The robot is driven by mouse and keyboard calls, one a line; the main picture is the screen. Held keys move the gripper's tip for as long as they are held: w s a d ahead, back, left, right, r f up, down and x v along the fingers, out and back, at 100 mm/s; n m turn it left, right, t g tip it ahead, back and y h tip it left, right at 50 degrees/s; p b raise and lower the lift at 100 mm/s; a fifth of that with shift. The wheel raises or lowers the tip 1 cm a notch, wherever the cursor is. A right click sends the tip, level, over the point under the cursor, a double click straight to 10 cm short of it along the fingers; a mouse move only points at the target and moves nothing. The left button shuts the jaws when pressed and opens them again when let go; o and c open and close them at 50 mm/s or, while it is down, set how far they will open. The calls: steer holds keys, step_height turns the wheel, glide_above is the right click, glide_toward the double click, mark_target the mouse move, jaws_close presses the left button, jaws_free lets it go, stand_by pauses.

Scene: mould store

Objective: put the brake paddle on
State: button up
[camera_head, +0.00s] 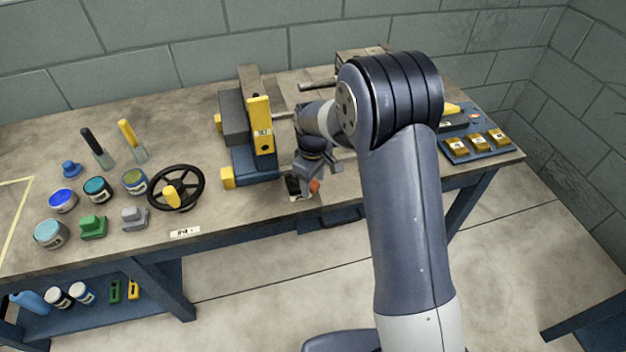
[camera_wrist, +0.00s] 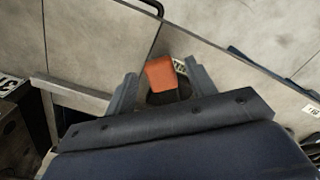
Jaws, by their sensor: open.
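A small orange-red paddle (camera_head: 315,186) on a dark base sits near the front edge of the bench; I take it for the brake paddle, but its label is not readable. In the wrist view the orange paddle (camera_wrist: 165,74) shows between my two fingers, with its dark base partly hidden below it. My gripper (camera_head: 306,184) is over the paddle, pointing down, with its fingers apart on either side of it. Whether a finger touches it I cannot tell. The wrist view also shows my gripper (camera_wrist: 163,88).
A vise-like machine with a yellow plate (camera_head: 260,125) stands left of my gripper. A black handwheel (camera_head: 176,188), jars and knobs are further left. The floor in front of the bench is clear.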

steer(key=c, duration=1)
steer(key=shift+s, duration=0.1)
steer(key=m, duration=0.1)
steer(key=s+a+m, duration=0.1)
steer(key=m, duration=0.1)
steer(key=shift+a+m, duration=0.1)
steer(key=shift+m, duration=0.2)
steer(key=a+m, duration=0.1)
steer(key=m, duration=0.1)
steer(key=s+m, duration=0.1)
steer(key=m, duration=0.1)
steer(key=shift+a, duration=0.4)
steer(key=a+m, duration=0.1)
steer(key=m, duration=0.3)
steer(key=shift+a, duration=0.35)
steer(key=shift+w+a+m, duration=0.1)
steer(key=shift+a+m, duration=0.35)
steer(key=shift+m, duration=0.65)
steer(key=shift+w+a+m, duration=0.1)
steer(key=shift+a+m, duration=0.35)
steer(key=shift+m, duration=0.65)
